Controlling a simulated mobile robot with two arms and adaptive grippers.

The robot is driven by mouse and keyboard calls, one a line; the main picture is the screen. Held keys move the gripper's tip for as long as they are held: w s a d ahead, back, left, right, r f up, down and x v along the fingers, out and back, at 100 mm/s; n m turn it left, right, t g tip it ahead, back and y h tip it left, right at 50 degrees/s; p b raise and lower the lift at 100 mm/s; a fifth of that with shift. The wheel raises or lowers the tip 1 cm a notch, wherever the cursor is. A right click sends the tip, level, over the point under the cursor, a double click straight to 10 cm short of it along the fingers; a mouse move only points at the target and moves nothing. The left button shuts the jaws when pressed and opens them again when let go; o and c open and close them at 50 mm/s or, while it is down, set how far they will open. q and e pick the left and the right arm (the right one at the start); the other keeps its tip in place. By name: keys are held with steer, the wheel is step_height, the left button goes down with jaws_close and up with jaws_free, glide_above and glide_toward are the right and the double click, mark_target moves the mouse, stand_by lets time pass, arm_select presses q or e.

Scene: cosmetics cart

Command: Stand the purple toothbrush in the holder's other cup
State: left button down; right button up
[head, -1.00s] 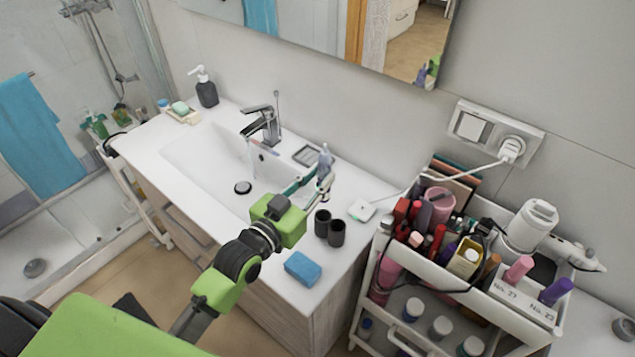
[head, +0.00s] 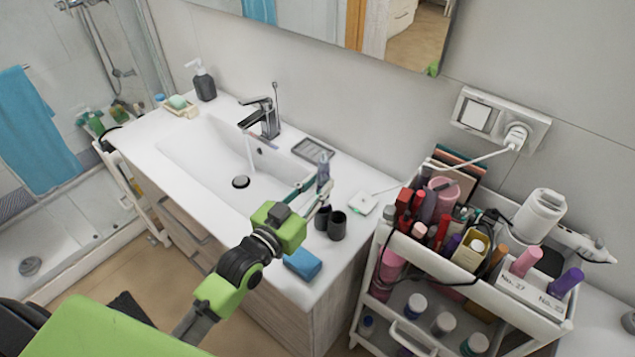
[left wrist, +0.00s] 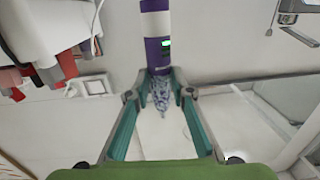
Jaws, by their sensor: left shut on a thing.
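The purple toothbrush (head: 323,166) stands roughly upright in my left gripper (head: 317,192). In the left wrist view, its purple handle with a white band (left wrist: 157,48) rises between the fingertips (left wrist: 159,82), which are closed on it. A mottled grey part shows below the fingertips there. The holder's two dark cups stand on the counter: a left cup (head: 322,218) and a right cup (head: 338,227). The gripper is just above the left cup and partly covers it. I cannot tell whether the brush's lower end is inside. My right gripper is not in view.
A blue sponge (head: 303,264) lies in front of the cups, close to my left arm. The sink (head: 205,150) with running water is to the left. A grey soap dish (head: 314,150) and a small white box (head: 363,203) sit behind. A full cosmetics cart (head: 455,285) stands right.

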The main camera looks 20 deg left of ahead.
arm_select(q)
steer(key=shift+p, duration=0.65)
stand_by(1.6)
steer(key=shift+f+b, duration=1.9)
steer(key=shift+f, duration=0.75)
steer(key=shift+r, duration=0.15)
steer(key=shift+r+p, duration=2.1)
steer(key=shift+p, duration=0.2)
steer(key=shift+p, duration=0.45)
